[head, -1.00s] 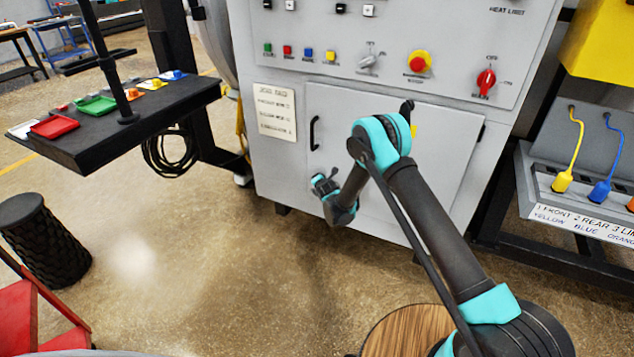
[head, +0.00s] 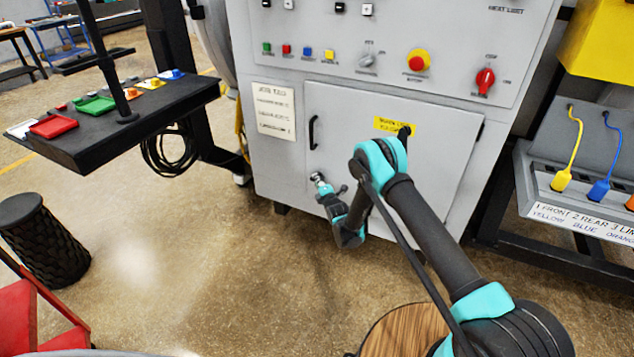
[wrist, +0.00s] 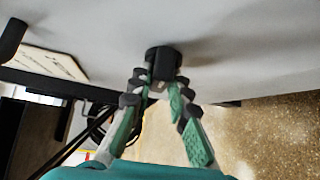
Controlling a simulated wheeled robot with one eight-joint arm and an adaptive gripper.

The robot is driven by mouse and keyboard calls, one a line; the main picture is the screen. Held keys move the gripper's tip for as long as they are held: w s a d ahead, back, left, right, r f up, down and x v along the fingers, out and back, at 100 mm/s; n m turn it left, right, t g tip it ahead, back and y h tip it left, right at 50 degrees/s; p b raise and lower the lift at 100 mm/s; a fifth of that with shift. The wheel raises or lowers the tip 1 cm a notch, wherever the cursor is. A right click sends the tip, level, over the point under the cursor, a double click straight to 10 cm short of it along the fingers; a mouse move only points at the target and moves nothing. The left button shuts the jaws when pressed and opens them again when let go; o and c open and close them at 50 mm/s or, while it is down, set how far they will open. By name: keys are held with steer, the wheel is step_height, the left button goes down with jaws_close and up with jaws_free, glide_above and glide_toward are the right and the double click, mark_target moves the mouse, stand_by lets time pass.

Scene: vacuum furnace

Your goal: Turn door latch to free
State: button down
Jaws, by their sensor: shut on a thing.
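The cabinet door (head: 405,165) is light grey and looks closed. The door latch (wrist: 162,58) shows in the wrist view as a short, round black knob on the grey panel. In the head view it is hidden behind my gripper (head: 318,180), at the door's lower left, below the handle. In the wrist view my gripper (wrist: 160,88) has its green-padded fingers on either side of the knob, shut on it. Which way the latch is turned cannot be told.
A black door handle (head: 312,132) stands out above my gripper; a printed notice (head: 274,110) is left of it. Switches and a red emergency button (head: 418,60) sit above the door. A plug rack (head: 590,175) stands right, a black tray table (head: 110,140) left.

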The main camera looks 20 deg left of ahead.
stand_by(0.4)
steer(key=c, duration=1.4)
jaws_free()
steer(key=shift+c, duration=0.2)
steer(key=shift+r, duration=0.1)
steer(key=o, duration=0.9)
steer(key=r, duration=0.9)
steer(key=shift+w+d+r, duration=0.1)
steer(key=shift+d+r, duration=0.1)
steer(key=shift+r, duration=0.05)
steer(key=shift+c, duration=0.2)
steer(key=shift+a+r, duration=0.15)
steer(key=shift+r, duration=0.05)
steer(key=c, duration=0.9)
steer(key=shift+o, duration=0.2)
